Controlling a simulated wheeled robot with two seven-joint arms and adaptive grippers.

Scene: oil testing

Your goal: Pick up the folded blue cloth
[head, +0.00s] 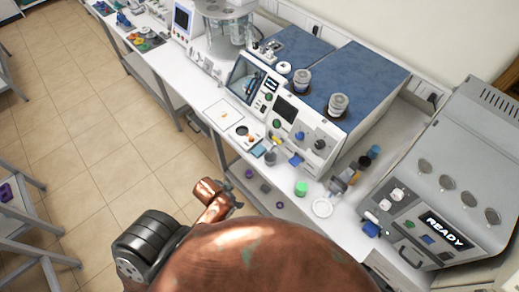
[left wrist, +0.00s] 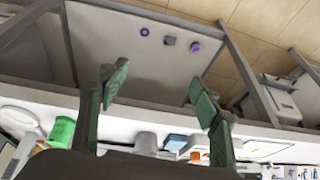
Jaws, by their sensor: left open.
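A small flat blue square, which looks like the folded blue cloth (head: 258,150), lies near the bench's front edge, beside a small grey beaker (head: 270,157). In the left wrist view the blue piece (left wrist: 175,143) shows beyond the fingers, low and near the middle, partly cut off by other items. My left gripper (left wrist: 160,92) is open and empty, its green-padded fingers wide apart. In the head view the left gripper (head: 234,200) is small and partly hidden by my arm, in front of the bench edge and apart from the cloth. My right gripper is not in view.
Blue-topped machines (head: 365,80) stand behind. A lower shelf (left wrist: 140,60) holds small purple items. The floor (head: 90,130) left of the bench is clear.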

